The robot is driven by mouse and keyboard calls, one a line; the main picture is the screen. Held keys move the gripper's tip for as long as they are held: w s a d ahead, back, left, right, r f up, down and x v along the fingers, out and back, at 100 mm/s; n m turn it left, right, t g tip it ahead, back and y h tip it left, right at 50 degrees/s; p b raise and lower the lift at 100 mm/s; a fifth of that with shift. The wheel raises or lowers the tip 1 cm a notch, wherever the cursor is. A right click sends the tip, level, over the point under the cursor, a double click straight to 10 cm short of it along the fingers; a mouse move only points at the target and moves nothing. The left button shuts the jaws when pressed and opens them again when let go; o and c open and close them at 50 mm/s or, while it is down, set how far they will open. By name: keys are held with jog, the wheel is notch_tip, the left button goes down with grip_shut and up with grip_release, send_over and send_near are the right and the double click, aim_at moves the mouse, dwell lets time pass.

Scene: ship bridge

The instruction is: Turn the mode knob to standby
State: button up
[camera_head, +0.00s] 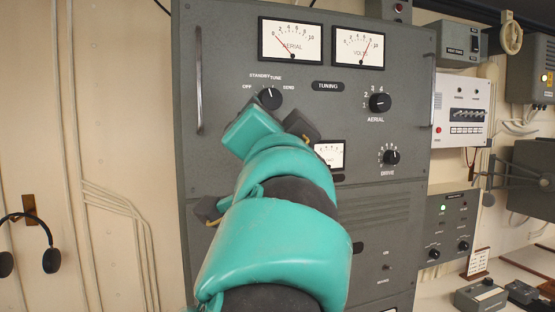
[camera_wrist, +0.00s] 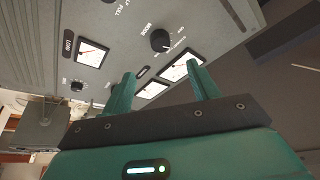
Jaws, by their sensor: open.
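The mode knob (camera_head: 270,98) is a round black knob on the upper left of the grey panel, with OFF, STANDBY, TUNE and SEND marked around it. Its white pointer line points up and slightly left, towards the STANDBY and TUNE labels; I cannot tell exactly which. In the wrist view the panel is turned round, and the mode knob (camera_wrist: 160,41) lies beyond the fingertips, between them from side to side. My gripper (camera_wrist: 161,70) is open and empty, apart from the knob. In the head view my arm rises to just below the knob and hides the fingertips.
The panel also carries an aerial knob (camera_head: 380,102), a drive knob (camera_head: 391,157), two meters above and a smaller meter (camera_head: 330,154) beside my arm. A vertical handle (camera_head: 198,80) stands out at the panel's left. Headphones (camera_head: 30,243) hang on the left wall.

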jog(key=b+v, duration=0.2)
jog(key=v, duration=0.2)
jog(key=shift+s+d+f, duration=0.1)
jog(key=shift+s, duration=0.25)
dwell(0.3)
